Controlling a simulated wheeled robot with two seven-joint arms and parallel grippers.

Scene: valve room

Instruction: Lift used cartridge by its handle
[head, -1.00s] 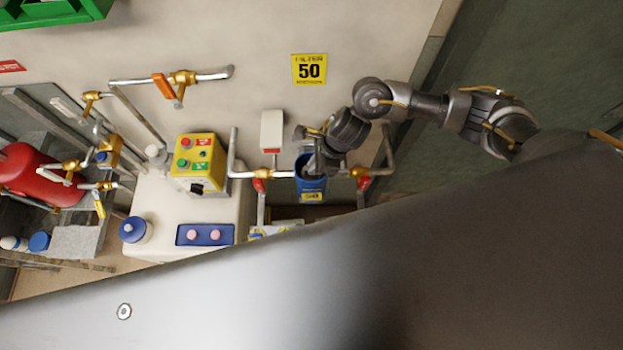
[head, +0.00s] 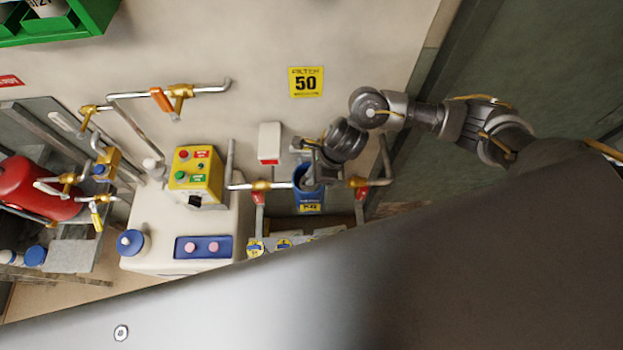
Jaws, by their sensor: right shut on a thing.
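The blue filter housing (head: 309,198) with a yellow label stands on the pipe run at the wall, right of the picture's middle. My right gripper (head: 312,176) reaches in from the right and points down into the housing's top. It is shut on the used cartridge's handle. The handle and cartridge are hidden by the gripper and the housing wall, so I cannot tell how far the cartridge is raised. My left gripper is out of view.
Pipes with red-handled valves (head: 358,182) flank the housing. A white box (head: 269,143) hangs above left. A yellow button box (head: 195,172) sits on a white cabinet (head: 150,215) to the left. Labelled blue and yellow items (head: 284,244) show below.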

